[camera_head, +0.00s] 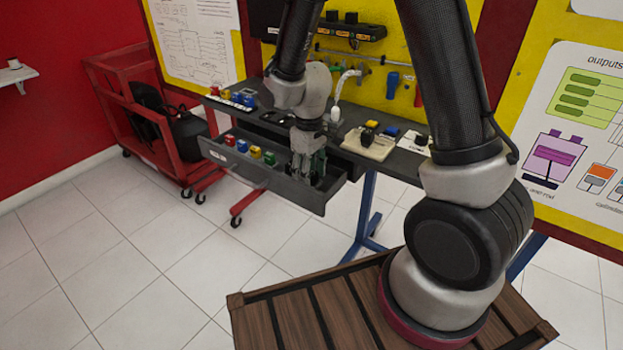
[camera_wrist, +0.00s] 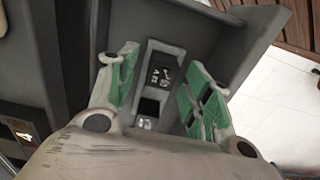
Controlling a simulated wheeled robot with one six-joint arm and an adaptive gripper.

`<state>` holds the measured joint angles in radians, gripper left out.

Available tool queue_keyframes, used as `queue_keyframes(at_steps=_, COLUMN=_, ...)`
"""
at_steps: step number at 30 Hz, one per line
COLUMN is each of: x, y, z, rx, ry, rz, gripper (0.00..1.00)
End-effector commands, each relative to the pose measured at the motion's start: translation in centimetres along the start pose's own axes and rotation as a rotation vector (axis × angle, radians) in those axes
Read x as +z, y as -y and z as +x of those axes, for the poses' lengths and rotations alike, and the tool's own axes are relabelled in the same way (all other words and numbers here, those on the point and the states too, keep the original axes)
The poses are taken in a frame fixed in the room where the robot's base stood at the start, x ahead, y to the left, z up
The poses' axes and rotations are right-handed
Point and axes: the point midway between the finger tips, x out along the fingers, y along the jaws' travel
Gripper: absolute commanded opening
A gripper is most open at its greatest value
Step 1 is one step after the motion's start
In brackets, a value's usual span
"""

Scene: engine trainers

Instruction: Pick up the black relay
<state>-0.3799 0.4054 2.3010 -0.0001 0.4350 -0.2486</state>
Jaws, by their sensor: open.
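My gripper (camera_head: 308,176) points down into the right part of an open grey drawer (camera_head: 231,164) under the table. In the wrist view its two green-padded fingers (camera_wrist: 160,60) are spread apart, with no grip on anything. Between them is a light grey slotted holder. A small black block (camera_wrist: 149,107), which looks like the black relay, sits in its nearer part, with a gap to the fingers. A black label with white marks (camera_wrist: 163,76) lies beyond it. In the head view my fingers hide this spot.
Red (camera_head: 229,140), green (camera_head: 255,152), yellow and blue (camera_head: 270,158) relays stand in a row in the drawer, left of my gripper. The drawer walls are close around my fingers. The dark table (camera_head: 272,126) above holds similar coloured blocks and a pale relay board (camera_head: 368,146).

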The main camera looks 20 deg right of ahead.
Motion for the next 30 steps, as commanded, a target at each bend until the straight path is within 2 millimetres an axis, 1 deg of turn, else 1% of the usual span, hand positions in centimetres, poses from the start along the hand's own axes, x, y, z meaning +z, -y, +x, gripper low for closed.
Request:
queue_keyframes(at_steps=2, x=0.0, y=0.0, z=0.3, rx=0.000, ry=0.000, rz=0.000, gripper=0.50)
queue_keyframes(at_steps=7, x=0.0, y=0.0, z=0.3, rx=0.000, ry=0.000, rz=0.000, gripper=0.50)
queue_keyframes(at_steps=13, x=0.0, y=0.0, z=0.2, rx=0.000, ry=0.000, rz=0.000, gripper=0.14)
queue_keyframes(at_steps=14, x=0.0, y=0.0, z=0.2, rx=0.000, ry=0.000, rz=0.000, gripper=0.08)
queue_keyframes(at_steps=15, x=0.0, y=0.0, z=0.2, rx=0.000, ry=0.000, rz=0.000, gripper=0.06)
queue_keyframes(at_steps=24, x=0.0, y=0.0, z=0.0, rx=0.000, ry=-0.001, rz=0.000, gripper=0.06)
queue_keyframes(at_steps=26, x=-0.1, y=0.0, z=-0.6, rx=0.001, ry=-0.003, rz=0.000, gripper=0.06)
queue_keyframes(at_steps=29, x=-0.1, y=0.0, z=-2.4, rx=0.001, ry=-0.005, rz=0.000, gripper=0.06)
queue_keyframes(at_steps=30, x=-0.1, y=0.0, z=-3.2, rx=0.001, ry=-0.006, rz=0.000, gripper=0.06)
